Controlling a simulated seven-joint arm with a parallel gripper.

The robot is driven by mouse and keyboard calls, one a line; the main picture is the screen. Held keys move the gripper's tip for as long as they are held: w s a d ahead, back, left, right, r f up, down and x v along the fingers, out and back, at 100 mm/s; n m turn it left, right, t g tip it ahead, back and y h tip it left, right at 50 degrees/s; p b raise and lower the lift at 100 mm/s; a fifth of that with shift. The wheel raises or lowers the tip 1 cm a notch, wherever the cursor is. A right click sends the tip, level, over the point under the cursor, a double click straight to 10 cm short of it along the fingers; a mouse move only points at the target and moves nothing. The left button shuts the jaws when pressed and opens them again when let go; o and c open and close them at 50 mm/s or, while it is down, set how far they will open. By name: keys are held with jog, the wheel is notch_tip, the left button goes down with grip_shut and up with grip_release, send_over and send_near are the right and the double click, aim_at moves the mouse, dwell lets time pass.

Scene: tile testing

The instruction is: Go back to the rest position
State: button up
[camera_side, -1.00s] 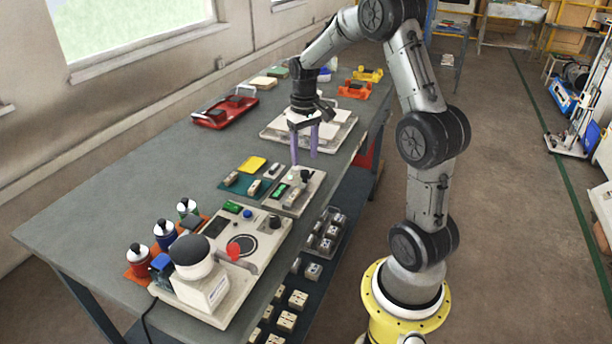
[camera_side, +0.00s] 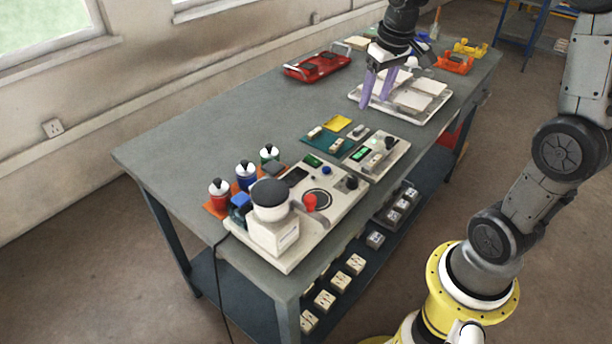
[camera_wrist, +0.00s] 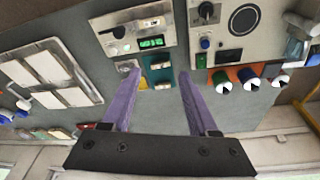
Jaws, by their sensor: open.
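My gripper (camera_side: 376,88) has two purple fingers. They are apart with nothing between them. In the side view it hangs above the table, in front of a white tray (camera_side: 437,108) with pale tiles. In the wrist view the gripper (camera_wrist: 157,80) shows its fingers spread, with the grey table and a small green mat (camera_wrist: 156,64) seen between and beyond them. The white tray also shows at the left of the wrist view (camera_wrist: 84,101). My fingertips look clear of the table, but their exact height is hard to tell.
A tester with a green display (camera_side: 376,155), a larger panel with a dark-topped unit (camera_side: 274,235), and several bottles (camera_side: 245,175) stand along the table (camera_side: 235,115). A red tray (camera_side: 317,68) lies behind. The table's back left is bare.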

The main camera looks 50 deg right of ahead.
jog(key=s+a+r+n+t, duration=0.3)
jog(key=s+a+r, duration=0.2)
jog(key=s+a, duration=0.6)
jog(key=s+a+f+y, duration=0.1)
jog(key=s+a+f, duration=0.2)
jog(key=s+f, duration=0.1)
jog(key=shift+s, duration=0.9)
